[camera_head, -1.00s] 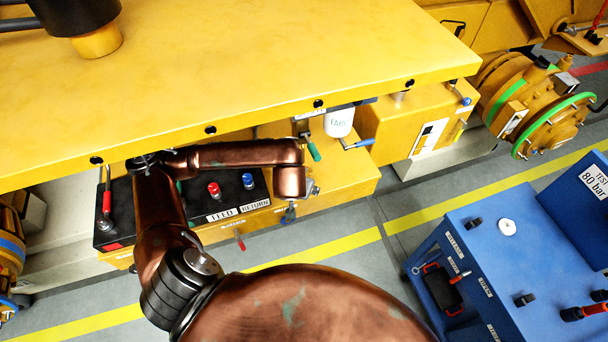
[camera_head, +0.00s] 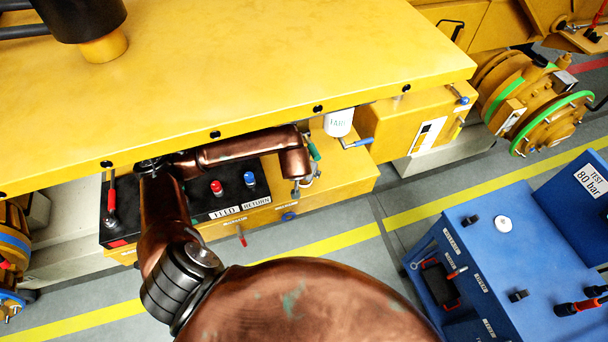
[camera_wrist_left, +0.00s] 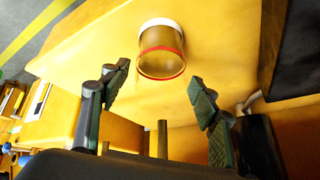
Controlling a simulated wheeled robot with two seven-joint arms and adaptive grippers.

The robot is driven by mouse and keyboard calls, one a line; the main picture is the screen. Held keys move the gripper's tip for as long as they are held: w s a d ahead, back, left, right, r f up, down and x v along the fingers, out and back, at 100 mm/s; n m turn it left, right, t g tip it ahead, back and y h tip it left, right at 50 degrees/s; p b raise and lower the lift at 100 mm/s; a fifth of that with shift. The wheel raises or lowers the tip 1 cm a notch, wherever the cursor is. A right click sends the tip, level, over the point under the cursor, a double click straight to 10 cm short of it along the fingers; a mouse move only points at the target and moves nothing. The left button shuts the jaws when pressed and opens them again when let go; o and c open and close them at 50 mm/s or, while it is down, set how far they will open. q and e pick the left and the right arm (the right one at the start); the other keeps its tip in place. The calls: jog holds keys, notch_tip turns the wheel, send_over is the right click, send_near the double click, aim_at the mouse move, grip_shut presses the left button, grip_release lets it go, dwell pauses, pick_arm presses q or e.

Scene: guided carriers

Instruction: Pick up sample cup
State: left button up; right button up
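The sample cup (camera_wrist_left: 161,62) shows in the left wrist view as a clear, amber-looking cup with a red ring at its near end and a white band at its far end. It is in front of a yellow surface, ahead of my left gripper (camera_wrist_left: 155,88). The two dark, padded fingers are spread wide with nothing between them, and the cup appears apart from them. In the head view the left gripper (camera_head: 307,180) is small and partly hidden by my arm beside the yellow block; I cannot make out the cup there. My right gripper is not in view.
A large yellow slab (camera_head: 250,60) overhangs the work area. Near the gripper are a white canister (camera_head: 338,122), a blue-handled lever (camera_head: 358,143) and a black panel (camera_head: 225,200) with red and blue knobs. A blue cart (camera_head: 470,225) stands at right; floor between is clear.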

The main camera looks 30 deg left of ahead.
pick_arm(q)
grip_shut()
dwell(0.5)
jog(key=shift+r, duration=0.1)
